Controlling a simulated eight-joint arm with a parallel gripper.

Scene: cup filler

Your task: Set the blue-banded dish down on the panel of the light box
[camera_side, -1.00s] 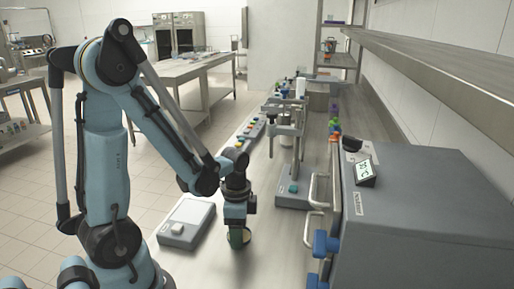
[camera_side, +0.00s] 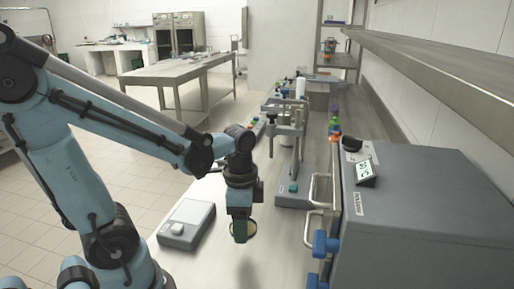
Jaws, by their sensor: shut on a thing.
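My gripper (camera_side: 240,231) points down and is shut on a small round dish (camera_side: 249,228) with a dark rim and yellowish inside. The dish shows partly behind and to the right of the fingers; its blue band is too small to make out. A soft shadow lies on the bench below it, so the dish seems held above the surface. A flat grey box with a pale top, which looks like the light box (camera_side: 195,214), lies on the bench to the left of my gripper. A small pale block or knob sits at its near end.
A grey press-like stand (camera_side: 291,165) is behind and right of my gripper. A large grey cabinet (camera_side: 430,225) with handles, blue fittings and a display fills the right. Coloured items (camera_side: 335,128) stand further back. Bare bench (camera_side: 215,265) lies in front.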

